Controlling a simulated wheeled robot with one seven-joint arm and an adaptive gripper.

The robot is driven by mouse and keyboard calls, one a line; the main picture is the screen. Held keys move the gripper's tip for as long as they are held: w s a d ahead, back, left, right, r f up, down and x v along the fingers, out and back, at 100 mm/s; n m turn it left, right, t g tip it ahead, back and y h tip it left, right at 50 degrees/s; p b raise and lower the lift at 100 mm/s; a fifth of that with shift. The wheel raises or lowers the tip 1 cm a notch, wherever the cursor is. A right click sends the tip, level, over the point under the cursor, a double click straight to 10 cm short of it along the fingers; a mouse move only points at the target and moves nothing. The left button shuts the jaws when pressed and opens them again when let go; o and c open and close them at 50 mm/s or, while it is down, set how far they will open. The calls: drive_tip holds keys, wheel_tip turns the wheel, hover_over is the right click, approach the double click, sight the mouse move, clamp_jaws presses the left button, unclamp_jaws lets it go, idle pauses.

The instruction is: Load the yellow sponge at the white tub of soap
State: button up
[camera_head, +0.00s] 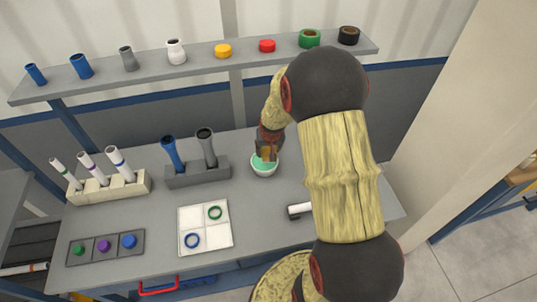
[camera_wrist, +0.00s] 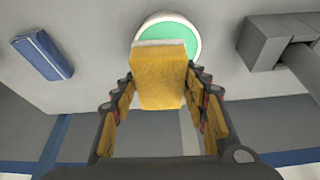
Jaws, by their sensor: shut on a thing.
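The yellow sponge (camera_wrist: 158,78) is held between the two fingers of my gripper (camera_wrist: 160,90), which is shut on it in the wrist view. A pale strip shows along the sponge's far edge. The white tub (camera_head: 264,171) with green soap (camera_head: 262,162) stands on the grey bench. In the wrist view the tub (camera_wrist: 197,40) lies just beyond the sponge, which covers part of it. In the head view my gripper (camera_head: 266,152) is directly over the tub, and the sponge is mostly hidden. I cannot tell whether the sponge touches the soap.
A grey holder (camera_head: 198,174) with a blue pipe and a grey pipe stands left of the tub. A white tray (camera_head: 205,238) with two rings lies in front. A shelf (camera_head: 195,62) with pipes and tapes runs behind.

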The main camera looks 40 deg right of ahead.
drive_tip(key=shift+w+a+r, duration=0.2)
drive_tip(key=shift+w+r, duration=0.15)
drive_tip(key=shift+w, duration=0.4)
drive_tip(key=shift+w+n, duration=0.15)
drive_tip(key=shift+n, duration=0.25)
drive_tip(key=shift+f, duration=0.1)
drive_tip(key=shift+f+b, duration=1.8)
drive_tip(key=shift+f, duration=1.05)
drive_tip(key=shift+f+b, duration=0.4)
drive_tip(key=shift+f, duration=0.15)
drive_tip(key=shift+r+p, duration=2.2)
drive_tip(key=shift+r, duration=1.4)
